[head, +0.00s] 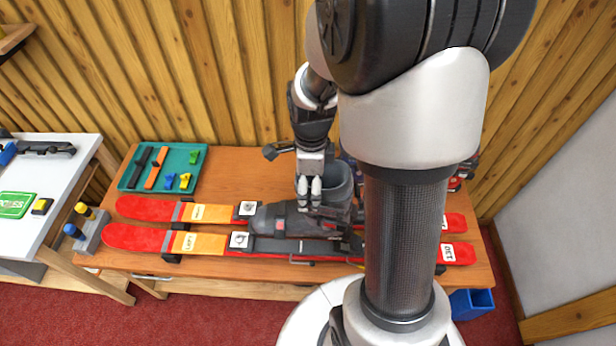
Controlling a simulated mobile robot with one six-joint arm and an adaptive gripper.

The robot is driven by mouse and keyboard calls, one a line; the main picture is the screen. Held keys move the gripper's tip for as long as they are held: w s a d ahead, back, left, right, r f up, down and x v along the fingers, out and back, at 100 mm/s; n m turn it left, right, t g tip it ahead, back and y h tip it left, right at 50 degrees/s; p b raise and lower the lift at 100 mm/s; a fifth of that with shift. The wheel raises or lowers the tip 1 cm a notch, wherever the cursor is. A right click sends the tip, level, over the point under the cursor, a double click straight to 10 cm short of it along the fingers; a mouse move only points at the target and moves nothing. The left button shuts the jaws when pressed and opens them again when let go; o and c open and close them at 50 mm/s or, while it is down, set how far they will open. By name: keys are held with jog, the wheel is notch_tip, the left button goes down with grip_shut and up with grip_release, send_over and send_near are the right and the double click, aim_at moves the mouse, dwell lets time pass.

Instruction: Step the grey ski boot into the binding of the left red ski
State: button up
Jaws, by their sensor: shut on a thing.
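The grey ski boot (274,217) points its toe to the left, with its open cuff (338,181) toward the back. My gripper (309,203) is shut on the boot at its upper part, coming down from above. The left red ski (128,237), marked LEFT on its yellow band, lies along the front of the bench. Its dark binding (290,246) shows just in front of the boot. In the picture the boot overlaps the rear ski and the back edge of the left ski's binding; I cannot tell its height. My arm hides the heel part.
The other red ski (145,207) lies parallel behind, on the wooden bench (235,165). A green tray (184,151) with small coloured parts sits at back left. A white table (58,165) stands left, a blue bin (472,303) at right on the floor. My arm blocks the right side.

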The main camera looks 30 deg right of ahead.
jog(key=shift+w+f+b, duration=0.15)
jog(key=shift+f+b, duration=0.3)
jog(key=shift+f, duration=0.15)
jog(key=shift+f+b, duration=3.25)
jog(key=shift+f, duration=0.8)
jog(key=shift+f+b, duration=1.1)
jog(key=shift+f, duration=0.45)
jog(key=o, duration=2)
jog(key=shift+r, duration=0.1)
jog(key=shift+r+p, duration=4.1)
jog(key=shift+r, duration=0.85)
